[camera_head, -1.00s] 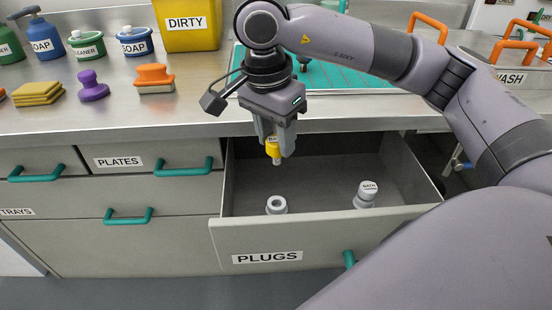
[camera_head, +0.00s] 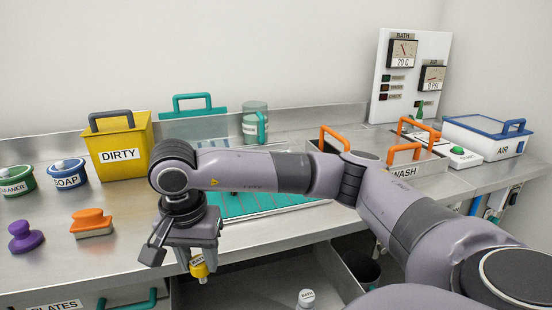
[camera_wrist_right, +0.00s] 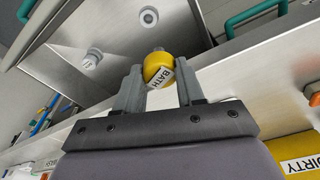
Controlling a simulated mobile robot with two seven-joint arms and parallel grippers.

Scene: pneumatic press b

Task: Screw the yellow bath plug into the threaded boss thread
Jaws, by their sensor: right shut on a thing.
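The yellow bath plug (camera_head: 199,267) is held in my right gripper (camera_head: 191,262), above the front edge of the counter and the open drawer. In the right wrist view the plug (camera_wrist_right: 159,68) sits between the two fingertips of the right gripper (camera_wrist_right: 161,84), its BATH label facing the camera and its grey end pointing away. The right gripper is shut on it. I cannot make out a threaded boss for certain in these frames. My left gripper is not in view.
On the counter stand a yellow DIRTY bin (camera_head: 135,165), a WASH basin (camera_head: 432,169), an AIR box (camera_head: 485,142) and a white gauge panel (camera_head: 410,75).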

